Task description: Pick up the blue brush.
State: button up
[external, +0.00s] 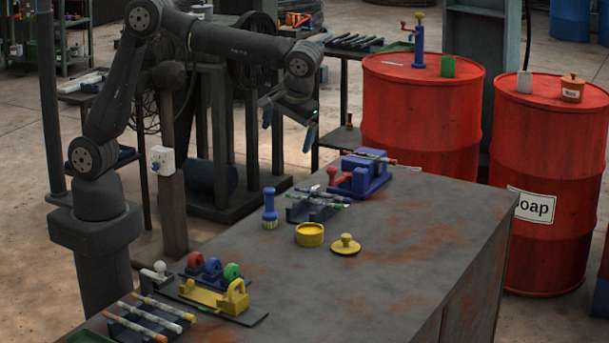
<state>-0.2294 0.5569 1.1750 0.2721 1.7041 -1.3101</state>
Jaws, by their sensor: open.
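The blue brush (269,208) stands upright on the grey bench top, bristles down, near the bench's back left edge. Its bristles look yellowish. My gripper (287,140) is open and empty. It hangs in the air above and behind the brush in the picture, clear of it, with its blue fingertips pointing down. Nothing hides the brush.
Right of the brush are a dark rack (313,207), a yellow tin (310,234), its yellow lid (345,244) and a blue vise (361,175). A yellow tool holder (217,298) is at front left. Red drums (419,115) stand behind. The bench's right part is clear.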

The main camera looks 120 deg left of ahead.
jog(key=c, duration=0.9)
jog(key=shift+s+a, duration=0.1)
jog(key=t+h, duration=0.2)
jog(key=t, duration=0.2)
send_over(269, 200)
jog(key=a, duration=0.1)
notch_tip(269, 200, down, 4)
jog(key=f, duration=1.2)
jog(key=shift+s+a+f, duration=0.15)
jog(key=shift+s+a, duration=0.05)
jog(key=shift+s+d+f, duration=0.1)
jog(key=shift+f, duration=2.6)
